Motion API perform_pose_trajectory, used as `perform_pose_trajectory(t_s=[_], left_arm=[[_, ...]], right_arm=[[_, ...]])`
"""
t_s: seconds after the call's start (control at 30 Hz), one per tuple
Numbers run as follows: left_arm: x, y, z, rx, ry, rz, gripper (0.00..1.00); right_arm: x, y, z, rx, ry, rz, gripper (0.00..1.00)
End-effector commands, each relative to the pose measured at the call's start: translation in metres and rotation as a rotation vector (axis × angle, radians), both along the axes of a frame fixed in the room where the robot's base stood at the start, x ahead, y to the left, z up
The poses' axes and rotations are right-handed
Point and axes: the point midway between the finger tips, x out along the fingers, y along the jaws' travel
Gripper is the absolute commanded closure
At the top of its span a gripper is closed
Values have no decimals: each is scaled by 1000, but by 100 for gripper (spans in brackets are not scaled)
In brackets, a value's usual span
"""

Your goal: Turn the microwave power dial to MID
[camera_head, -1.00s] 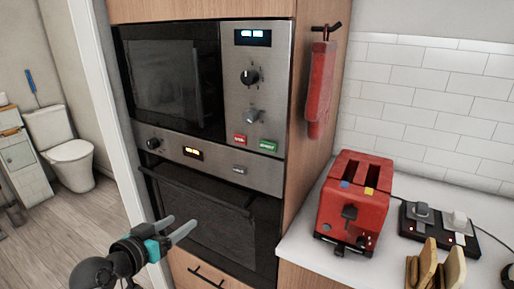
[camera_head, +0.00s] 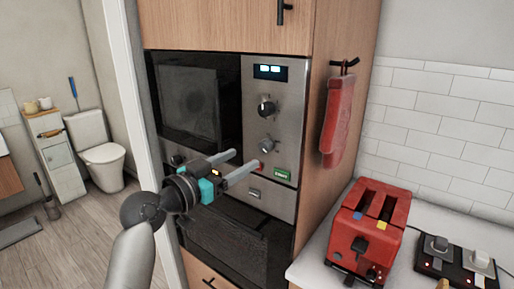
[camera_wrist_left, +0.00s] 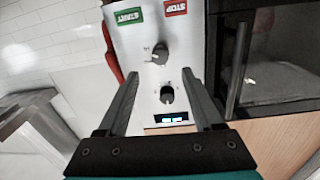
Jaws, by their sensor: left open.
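The microwave (camera_head: 190,105) is built into a tall wooden cabinet, with a steel control panel at its right. A black dial (camera_head: 267,107) sits under the lit display, and a grey dial (camera_head: 267,146) sits below it. I cannot tell which is the power dial or read their settings. My left gripper (camera_head: 246,160) is open and empty, in front of the lower panel, its fingers pointing toward it. In the left wrist view the panel appears upside down; the grey dial (camera_wrist_left: 160,52) and black dial (camera_wrist_left: 167,93) show between the open fingers, apparently untouched. My right gripper is not in view.
A green START button (camera_head: 282,175) is below the dials; the red STOP button is partly hidden by a fingertip. An oven (camera_head: 230,240) is below the microwave. A red mitt (camera_head: 337,122) hangs on the cabinet side. A red toaster (camera_head: 368,235) stands on the right counter.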

Motion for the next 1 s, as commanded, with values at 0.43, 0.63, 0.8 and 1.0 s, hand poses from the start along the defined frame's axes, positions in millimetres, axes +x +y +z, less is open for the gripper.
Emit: perform_pose_trajectory(t_s=[0.43, 0.63, 0.8, 1.0], left_arm=[[47, -36, 0, -2, 1, 1, 33], [54, -42, 0, 0, 0, 2, 33], [55, -43, -1, 1, 1, 2, 33], [55, -42, 0, 1, 1, 2, 40]], right_arm=[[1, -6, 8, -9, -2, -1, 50], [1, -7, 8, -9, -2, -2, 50], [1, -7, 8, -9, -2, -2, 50], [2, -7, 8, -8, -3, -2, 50]])
